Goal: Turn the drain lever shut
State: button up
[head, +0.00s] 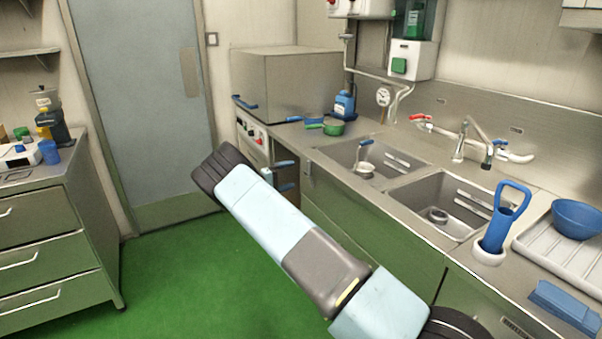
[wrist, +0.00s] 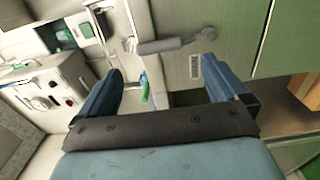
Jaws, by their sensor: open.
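A grey bar lever (wrist: 178,45), which I take to be the drain lever, is mounted by a pale pivot at its left end on the pale green front. It lies nearly crosswise in the wrist view, just beyond my fingertips, and appears apart from them. In the head view a small grey piece (head: 308,168) at the cabinet's upper left edge seems to be the same lever. My gripper (wrist: 162,72) is open and empty, its two blue fingers spread wide. In the head view my gripper (head: 286,175) shows partly behind my arm, just left of that grey piece.
A steel appliance (head: 284,82) with knobs stands left of the sink counter. Two basins, a green pot (head: 333,127) and a blue bottle (head: 344,105) are on the counter. A drawer cabinet (head: 50,235) stands at left. The green floor (head: 190,270) between is clear.

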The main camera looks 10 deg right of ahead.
aim_at(308, 170)
jog(key=x, duration=0.8)
